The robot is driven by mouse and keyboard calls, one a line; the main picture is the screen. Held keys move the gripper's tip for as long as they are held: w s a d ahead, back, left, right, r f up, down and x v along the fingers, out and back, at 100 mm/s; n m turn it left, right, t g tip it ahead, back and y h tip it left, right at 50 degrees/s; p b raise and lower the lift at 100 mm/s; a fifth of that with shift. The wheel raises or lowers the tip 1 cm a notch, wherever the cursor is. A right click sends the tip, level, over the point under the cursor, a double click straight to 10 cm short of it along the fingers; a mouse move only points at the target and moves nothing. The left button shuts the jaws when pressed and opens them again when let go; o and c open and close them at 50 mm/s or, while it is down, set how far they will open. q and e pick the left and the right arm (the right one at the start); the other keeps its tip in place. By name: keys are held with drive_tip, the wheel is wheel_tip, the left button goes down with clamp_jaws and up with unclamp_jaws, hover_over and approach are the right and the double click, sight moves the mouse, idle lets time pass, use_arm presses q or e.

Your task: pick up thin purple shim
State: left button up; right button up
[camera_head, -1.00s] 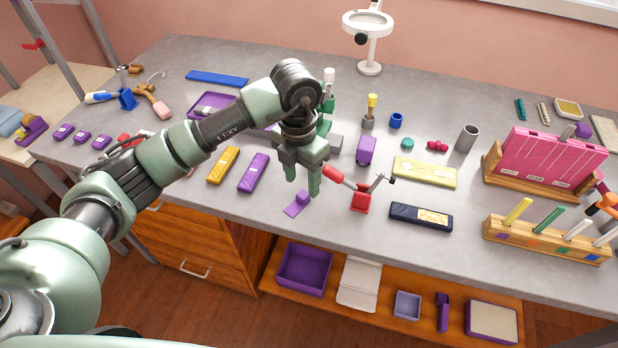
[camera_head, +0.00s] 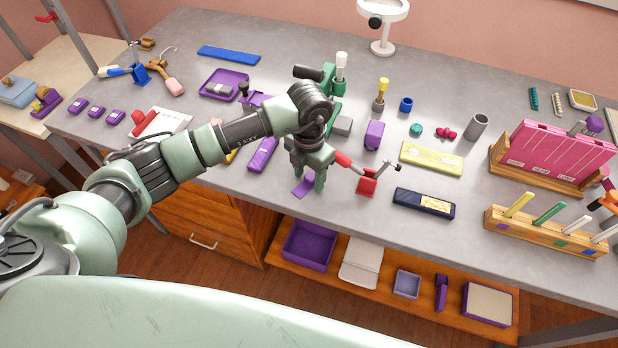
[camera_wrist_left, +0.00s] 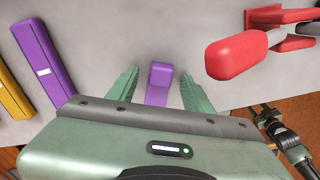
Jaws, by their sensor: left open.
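The thin purple shim (camera_head: 302,187) lies flat on the grey bench near its front edge, with a small raised block at one end. In the left wrist view the shim (camera_wrist_left: 158,88) sits between the two green fingers, with a gap on each side. My left gripper (camera_head: 309,185) is open and pointed down over the shim, and its fingers hide part of it in the head view. The left gripper (camera_wrist_left: 160,88) also shows from the wrist.
A red clamp (camera_head: 366,183) stands close to the right of the gripper. A longer purple block (camera_head: 263,155) lies to the left, beside a yellow one (camera_wrist_left: 14,96). A dark blue case (camera_head: 424,204) lies farther right. The bench's front edge is close.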

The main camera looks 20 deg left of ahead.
use_arm(q)
clamp_jaws()
use_arm(e)
drive_tip(key=shift+s, duration=0.5)
use_arm(q)
drive_tip(key=shift+r, duration=0.1)
use_arm(e)
drive_tip(key=shift+f, duration=0.1)
